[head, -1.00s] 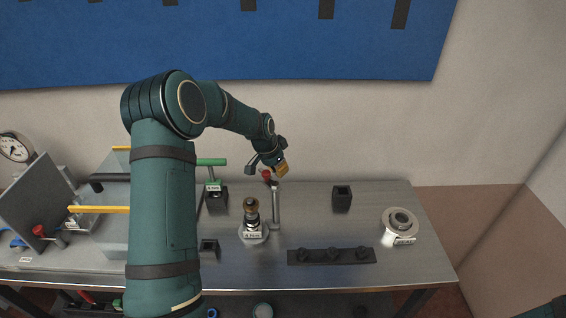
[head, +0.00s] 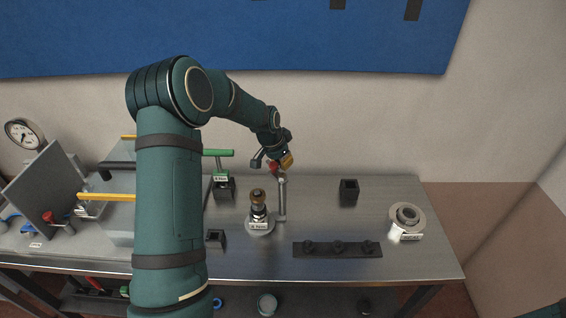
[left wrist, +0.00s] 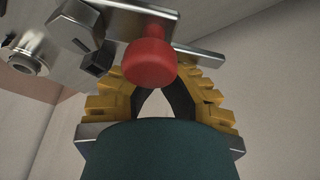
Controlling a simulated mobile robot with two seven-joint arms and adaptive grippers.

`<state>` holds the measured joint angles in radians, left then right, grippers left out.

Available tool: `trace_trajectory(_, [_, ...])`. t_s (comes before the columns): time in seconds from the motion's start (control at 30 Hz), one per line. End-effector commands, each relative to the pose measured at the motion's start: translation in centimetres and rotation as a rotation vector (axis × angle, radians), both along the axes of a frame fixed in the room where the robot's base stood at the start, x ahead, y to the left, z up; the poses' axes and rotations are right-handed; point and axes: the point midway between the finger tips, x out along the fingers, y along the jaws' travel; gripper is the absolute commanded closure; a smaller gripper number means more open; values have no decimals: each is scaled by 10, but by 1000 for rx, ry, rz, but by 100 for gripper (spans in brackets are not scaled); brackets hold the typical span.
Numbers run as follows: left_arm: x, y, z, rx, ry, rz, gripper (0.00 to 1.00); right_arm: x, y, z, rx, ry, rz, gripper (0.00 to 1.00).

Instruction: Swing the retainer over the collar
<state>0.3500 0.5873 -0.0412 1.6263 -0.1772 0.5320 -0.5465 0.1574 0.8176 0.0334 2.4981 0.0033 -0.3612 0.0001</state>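The retainer (head: 282,200) appears to be the grey bar with a red knob (head: 273,168) at its far end. It is beside a metal fitting on a round base with a brown-topped collar (head: 258,198), apart from it. My left gripper (head: 275,163), with yellow pads, is at the red knob. In the left wrist view the knob (left wrist: 150,63) covers the fingertips (left wrist: 155,80), so whether they press on it is hidden. Bolts and a metal plate (left wrist: 130,22) show behind the knob. My right gripper is not in view.
A green-handled tool (head: 218,153) stands in a black holder to the left. An empty black block (head: 348,192), a black strip with several knobs (head: 338,249) and a white ring part (head: 407,218) are to the right. A gauge (head: 24,133) and grey panel are far left.

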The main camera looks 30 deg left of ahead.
Motion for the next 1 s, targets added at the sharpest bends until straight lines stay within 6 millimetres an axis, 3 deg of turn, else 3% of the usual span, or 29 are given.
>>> trace_trajectory(0.57, [-7, 8, -1, 1, 0, 159, 100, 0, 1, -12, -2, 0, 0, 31])
trace_trajectory(1.0, [-29, 23, 0, 2, -1, 544, 100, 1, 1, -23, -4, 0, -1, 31])
